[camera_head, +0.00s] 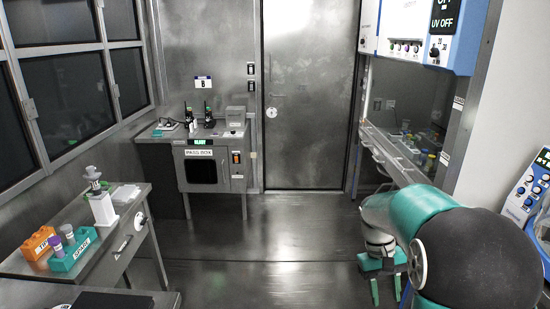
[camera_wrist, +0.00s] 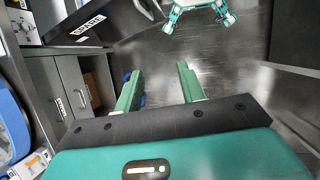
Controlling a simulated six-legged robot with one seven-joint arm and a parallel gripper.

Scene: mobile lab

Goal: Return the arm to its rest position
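My arm, teal and black, reaches in from the lower right of the head view. It is bent, with its end pointing down. My gripper (camera_head: 386,289) hangs above the dark floor, in front of the cabinet on the right. In the wrist view my gripper (camera_wrist: 158,84) shows two teal fingers set well apart with nothing between them. It is open and empty. The task names no other object.
At left, a metal side table (camera_head: 120,236) holds an orange rack (camera_head: 38,243) and a teal rack (camera_head: 74,251). The pass box (camera_head: 206,168) stands at the back. A glass-fronted cabinet (camera_head: 408,118) is at right. The central floor (camera_head: 268,238) is clear.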

